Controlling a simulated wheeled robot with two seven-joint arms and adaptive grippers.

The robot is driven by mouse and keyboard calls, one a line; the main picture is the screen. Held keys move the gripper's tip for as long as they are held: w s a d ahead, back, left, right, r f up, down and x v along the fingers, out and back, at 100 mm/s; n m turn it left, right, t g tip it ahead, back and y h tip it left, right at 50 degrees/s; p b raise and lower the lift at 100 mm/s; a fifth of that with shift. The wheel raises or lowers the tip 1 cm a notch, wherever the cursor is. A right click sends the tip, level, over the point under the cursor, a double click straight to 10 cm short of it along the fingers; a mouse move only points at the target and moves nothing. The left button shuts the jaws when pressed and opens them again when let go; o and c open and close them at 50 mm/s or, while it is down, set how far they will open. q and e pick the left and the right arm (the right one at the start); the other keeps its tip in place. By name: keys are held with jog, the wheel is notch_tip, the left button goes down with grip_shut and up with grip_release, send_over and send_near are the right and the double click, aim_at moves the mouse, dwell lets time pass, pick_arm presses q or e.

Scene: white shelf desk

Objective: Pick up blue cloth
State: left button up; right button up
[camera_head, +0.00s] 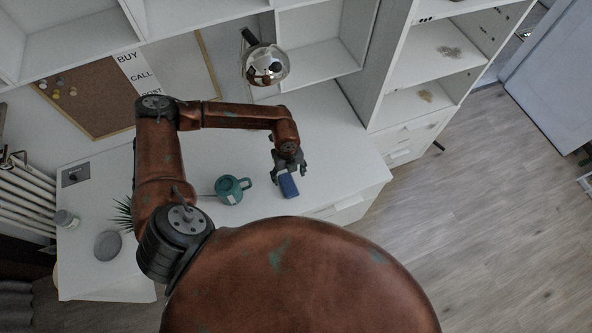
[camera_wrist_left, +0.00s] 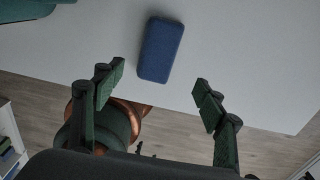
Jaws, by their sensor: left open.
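The blue cloth (camera_head: 288,186) is a small folded block lying on the white desk near its front right edge. In the left wrist view the blue cloth (camera_wrist_left: 160,50) lies beyond the fingertips, roughly centred between them. My left gripper (camera_head: 289,166) is over the desk just behind the cloth in the head view and partly overlaps its far end. In the left wrist view my left gripper (camera_wrist_left: 160,92) has its two fingers wide apart with nothing between them. My right gripper is not in view.
A teal mug (camera_head: 229,190) stands close to the left of the cloth. A chrome lamp (camera_head: 266,66) hangs behind. A spiky plant (camera_head: 124,212), a grey disc (camera_head: 108,246) and a small jar (camera_head: 66,218) are at the desk's left. White shelves (camera_head: 437,55) rise at the back right.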

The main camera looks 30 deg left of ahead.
aim_at(288, 184)
pick_arm(q)
jog(key=shift+a+f, duration=0.2)
jog(key=shift+f, duration=0.05)
jog(key=f, duration=0.3)
jog(key=shift+s+a+f, duration=0.15)
jog(key=shift+s, duration=0.05)
jog(key=f, duration=0.1)
jog(key=w+f, duration=0.1)
jog(key=f, duration=0.1)
jog(key=shift+s+f, duration=0.25)
jog(key=shift+s, duration=0.05)
jog(key=shift+w, duration=0.1)
jog(key=shift+c, duration=1.4)
jog(key=c, duration=1.1)
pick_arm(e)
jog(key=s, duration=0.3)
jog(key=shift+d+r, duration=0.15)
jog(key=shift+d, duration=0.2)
